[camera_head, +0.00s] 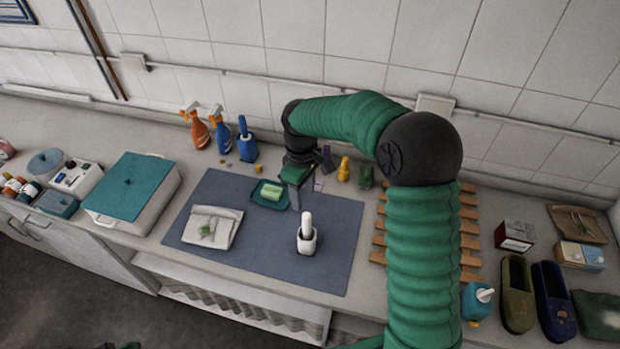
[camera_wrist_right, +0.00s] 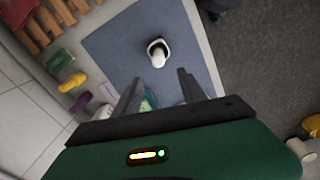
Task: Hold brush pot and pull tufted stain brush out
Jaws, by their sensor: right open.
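A small white brush pot (camera_head: 307,246) stands upright on the blue-grey mat (camera_head: 345,225). The white handle of the stain brush (camera_head: 307,222) sticks up out of it; the brush's tufts are hidden inside. My right gripper (camera_head: 296,193) is above the mat, behind and slightly left of the pot, fingers pointing down, empty and apart from it. In the right wrist view the open fingers (camera_wrist_right: 160,84) show with the pot (camera_wrist_right: 150,49) and brush handle (camera_wrist_right: 158,60) beyond their tips. My left gripper is not visible.
A green soap dish (camera_head: 257,198) with soap lies beside the right gripper. A folded cloth (camera_head: 212,228) lies on the mat's left. Spray bottles (camera_head: 196,128) stand by the wall. A wooden rack (camera_head: 468,222) is right. The mat around the pot is clear.

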